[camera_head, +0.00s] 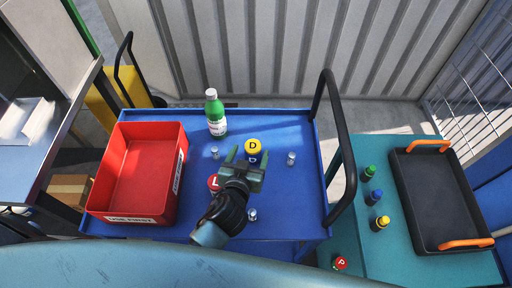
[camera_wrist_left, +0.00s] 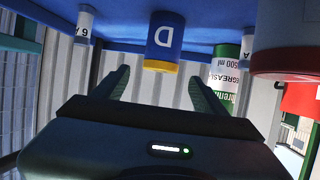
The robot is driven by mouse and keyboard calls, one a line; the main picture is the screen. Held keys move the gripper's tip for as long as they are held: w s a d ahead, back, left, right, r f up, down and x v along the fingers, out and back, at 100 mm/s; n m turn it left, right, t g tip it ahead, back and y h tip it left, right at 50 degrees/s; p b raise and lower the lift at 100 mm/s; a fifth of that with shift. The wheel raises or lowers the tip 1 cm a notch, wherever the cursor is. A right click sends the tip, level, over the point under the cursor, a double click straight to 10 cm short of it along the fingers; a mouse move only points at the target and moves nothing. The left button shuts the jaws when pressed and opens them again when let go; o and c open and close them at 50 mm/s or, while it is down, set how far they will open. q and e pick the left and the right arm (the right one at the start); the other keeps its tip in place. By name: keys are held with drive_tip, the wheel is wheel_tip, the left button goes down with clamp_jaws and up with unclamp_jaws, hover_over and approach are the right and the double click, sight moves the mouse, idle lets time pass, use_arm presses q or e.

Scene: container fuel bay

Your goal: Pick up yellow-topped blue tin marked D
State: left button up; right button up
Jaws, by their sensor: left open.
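The blue tin with a yellow top marked D (camera_head: 253,147) stands on the blue cart top in the head view. In the left wrist view, which looks upside down, the tin (camera_wrist_left: 165,38) shows its blue body, white D and yellow lid. My left gripper (camera_head: 248,161) is open, on the near side of the tin, with its fingers pointing at it. In the left wrist view the open fingers (camera_wrist_left: 160,80) are spread to either side of the tin's line, with nothing held. Contact cannot be told. My right gripper is not in view.
A red-topped tin marked L (camera_head: 213,182) stands close to my left wrist. Small silver cans (camera_head: 291,158) and a green bottle (camera_head: 215,113) stand nearby. A red bin (camera_head: 139,172) fills the left; a black handle (camera_head: 341,150) rises at right. A teal table (camera_head: 350,240) holds more tins.

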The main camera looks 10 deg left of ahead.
sight(255, 141)
use_arm(q)
drive_tip(key=shift+x, duration=1.2)
drive_tip(key=x, duration=0.6)
drive_tip(key=shift+s+f+p, duration=0.1)
drive_tip(key=shift+p, duration=0.25)
drive_tip(key=shift+c, duration=0.3)
clamp_jaws()
